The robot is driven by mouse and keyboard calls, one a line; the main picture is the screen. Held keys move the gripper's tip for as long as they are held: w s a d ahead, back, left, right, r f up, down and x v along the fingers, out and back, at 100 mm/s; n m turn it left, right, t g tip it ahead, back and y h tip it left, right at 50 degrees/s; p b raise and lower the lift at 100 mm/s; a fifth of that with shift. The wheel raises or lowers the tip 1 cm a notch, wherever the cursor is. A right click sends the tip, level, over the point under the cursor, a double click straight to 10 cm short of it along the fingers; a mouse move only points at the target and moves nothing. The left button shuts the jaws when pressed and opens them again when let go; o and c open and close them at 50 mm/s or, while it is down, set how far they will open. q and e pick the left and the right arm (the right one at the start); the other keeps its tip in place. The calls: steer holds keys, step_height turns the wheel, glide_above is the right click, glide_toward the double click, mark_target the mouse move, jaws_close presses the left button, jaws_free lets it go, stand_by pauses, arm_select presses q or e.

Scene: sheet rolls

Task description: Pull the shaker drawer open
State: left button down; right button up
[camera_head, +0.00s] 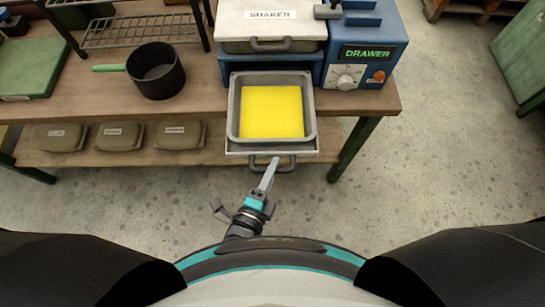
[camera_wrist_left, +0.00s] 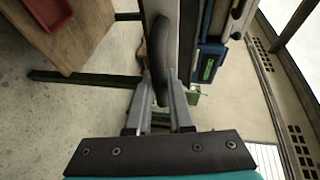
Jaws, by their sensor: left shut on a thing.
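The shaker drawer (camera_head: 233,149) is pulled out from the blue shaker machine (camera_head: 365,50) and extends past the table's front edge. A grey tray (camera_head: 235,108) with a yellow square sheet (camera_head: 272,111) sits in it. The dark drawer handle (camera_head: 286,163) is on its front. My left gripper (camera_head: 268,176) is at the handle. In the left wrist view, its fingers (camera_wrist_left: 162,95) are shut on the handle bar (camera_wrist_left: 161,60). The fingertips are partly hidden there. My right gripper is not in view.
A dark pot (camera_head: 155,70) with a green handle, a wire rack (camera_head: 140,30) and a green board (camera_head: 32,68) are on the wooden table (camera_head: 205,90). Several grey pouches (camera_head: 120,136) lie on the lower shelf. The floor in front is clear.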

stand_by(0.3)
arm_select(q)
steer(key=c, duration=1.1)
jaws_free()
steer(key=shift+s, duration=0.15)
steer(key=p+v, duration=0.1)
steer(key=v, duration=1.4)
steer(key=shift+a+r, duration=0.1)
steer(key=s+a+f+n+g+y+b, duration=0.2)
steer(key=f+n, duration=0.4)
steer(key=f, duration=0.5)
steer(key=s+a+f+n+g+y+b, duration=0.2)
steer(key=s+a+f+n+g, duration=0.3)
steer(key=f, duration=0.7)
steer(key=s+a+f+n+g+y+b, duration=0.2)
steer(key=a+f+n+g, duration=0.4)
steer(key=f, duration=0.5)
steer(key=shift+s+a+f+n+g+b, duration=0.1)
steer(key=shift+s+f+n+g+b, duration=0.15)
steer(key=shift+s+n, duration=0.35)
steer(key=shift+s+a+f+n+g+b, duration=0.15)
steer(key=shift+s+n+b, duration=0.2)
steer(key=shift+s+n, duration=0.2)
